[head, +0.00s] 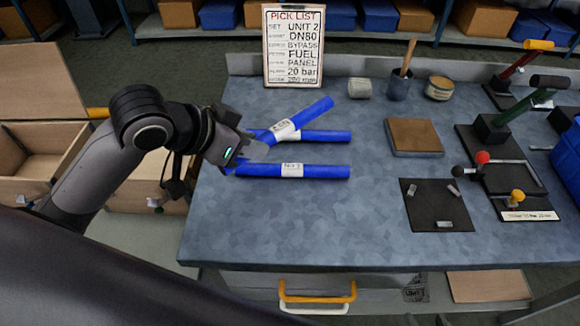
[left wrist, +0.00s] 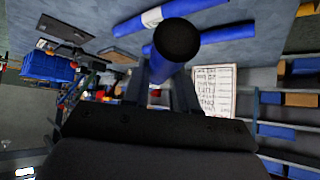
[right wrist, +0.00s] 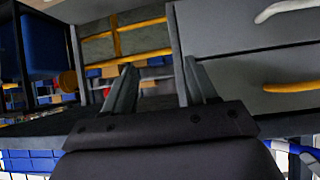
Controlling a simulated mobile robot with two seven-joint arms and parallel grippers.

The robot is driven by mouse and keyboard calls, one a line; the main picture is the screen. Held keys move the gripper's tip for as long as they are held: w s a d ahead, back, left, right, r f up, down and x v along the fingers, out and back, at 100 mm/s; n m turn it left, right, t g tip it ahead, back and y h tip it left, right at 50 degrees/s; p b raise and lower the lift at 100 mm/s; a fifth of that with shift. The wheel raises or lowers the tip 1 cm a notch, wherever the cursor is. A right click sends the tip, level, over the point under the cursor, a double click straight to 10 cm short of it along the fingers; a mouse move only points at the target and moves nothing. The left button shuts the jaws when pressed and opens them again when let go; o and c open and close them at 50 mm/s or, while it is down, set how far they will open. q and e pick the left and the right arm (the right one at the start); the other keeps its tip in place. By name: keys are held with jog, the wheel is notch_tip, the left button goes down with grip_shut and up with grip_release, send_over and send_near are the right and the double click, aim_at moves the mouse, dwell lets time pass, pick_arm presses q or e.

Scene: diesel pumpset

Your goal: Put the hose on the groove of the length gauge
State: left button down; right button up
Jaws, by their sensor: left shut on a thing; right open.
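Three blue hoses with white labels are at the left of the bench. My left gripper (head: 252,150) is shut on the near end of the tilted hose (head: 310,112), which slants up to the right. In the left wrist view the held hose's dark round end (left wrist: 180,40) faces the camera between the fingers. The second hose (head: 335,137) lies partly behind it, and the third hose (head: 325,171) lies in front. My right gripper (right wrist: 160,85) is open and empty, outside the head view. I cannot tell which fixture is the length gauge; no groove is clear.
At the right of the bench (head: 300,235) are a black mat (head: 425,220) with small parts, a brown-topped block (head: 414,135) and lever fixtures with red (head: 482,157) and yellow knobs. A pick list (head: 292,60) stands at the back. The bench's front middle is clear.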

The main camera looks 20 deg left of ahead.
pick_arm(q)
jog(key=s+r+m+g+h+b, duration=0.3)
jog(key=s+r+m+g+h, duration=0.15)
jog(key=r+m, duration=0.45)
jog(key=shift+g, duration=0.35)
jog(key=f+b, duration=0.1)
jog(key=f, duration=0.5)
jog(key=f+b, duration=0.1)
jog(key=f, duration=0.6)
jog(key=d+f+b, duration=0.1)
jog(key=f, duration=0.6)
jog(key=shift+s+f, duration=0.15)
jog(key=c, duration=0.9)
grip_release()
